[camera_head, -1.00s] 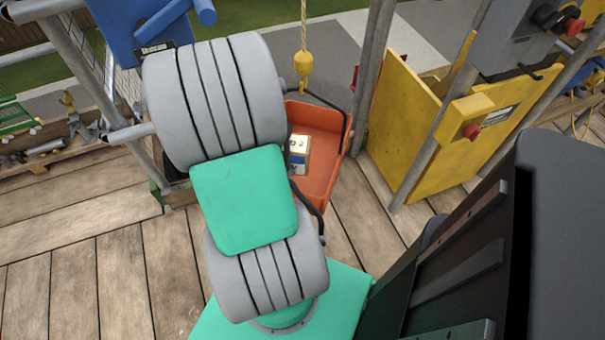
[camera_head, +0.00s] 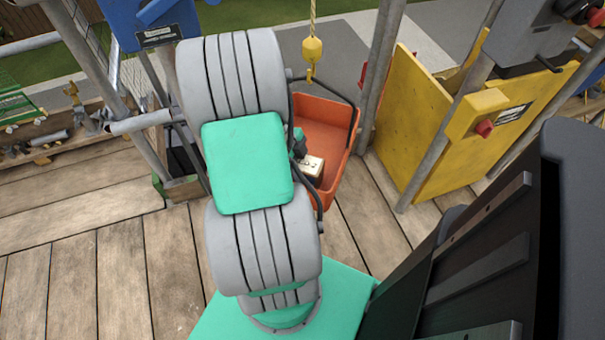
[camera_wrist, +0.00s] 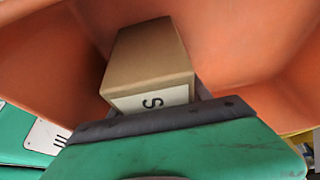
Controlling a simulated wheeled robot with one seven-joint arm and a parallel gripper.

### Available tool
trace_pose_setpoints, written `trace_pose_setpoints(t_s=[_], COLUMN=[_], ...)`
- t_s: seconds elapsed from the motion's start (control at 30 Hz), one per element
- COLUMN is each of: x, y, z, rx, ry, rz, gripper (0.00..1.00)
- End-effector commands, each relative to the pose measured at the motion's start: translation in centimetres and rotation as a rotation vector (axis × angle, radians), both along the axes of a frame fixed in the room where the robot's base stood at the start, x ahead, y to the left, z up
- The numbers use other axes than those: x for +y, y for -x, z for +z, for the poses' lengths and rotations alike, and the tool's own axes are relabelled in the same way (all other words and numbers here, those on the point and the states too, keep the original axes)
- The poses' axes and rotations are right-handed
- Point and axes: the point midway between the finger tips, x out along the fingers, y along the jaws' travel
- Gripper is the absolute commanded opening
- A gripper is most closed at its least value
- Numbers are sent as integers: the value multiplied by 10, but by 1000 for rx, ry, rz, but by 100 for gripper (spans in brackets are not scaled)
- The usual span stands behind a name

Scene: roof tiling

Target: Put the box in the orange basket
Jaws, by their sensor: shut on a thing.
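The box (camera_wrist: 148,58) is small and tan with a white label. In the wrist view it sits between the fingers of my gripper (camera_wrist: 155,112), surrounded by orange walls. The orange basket (camera_head: 325,138) stands on the planks in the head view, partly hidden behind my arm. The box (camera_head: 313,166) shows inside the basket's outline there, and my gripper (camera_head: 298,145) is at its far left side. My gripper is shut on the box. I cannot tell whether the box touches the basket floor.
A yellow hook (camera_head: 312,52) on a rope hangs above the basket. A yellow panel gate (camera_head: 425,120) and grey scaffold poles (camera_head: 380,75) stand to the right. A wooden shelf with metal parts (camera_head: 60,138) is at the left. The front left planks are clear.

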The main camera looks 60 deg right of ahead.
Motion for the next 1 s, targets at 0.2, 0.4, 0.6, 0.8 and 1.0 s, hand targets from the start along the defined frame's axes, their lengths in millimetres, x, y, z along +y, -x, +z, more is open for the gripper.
trace_pose_setpoints(t_s=[0.2,0.4,0.6,0.8,1.0], x=[0,0,0,0,2], y=[0,0,0,-8,-29], z=[-2,-2,-2,21,70], rx=[0,0,0,-1,-2], ry=[0,0,0,3,3], rz=[1,1,1,2,5], gripper=[64,78,78,78,78])
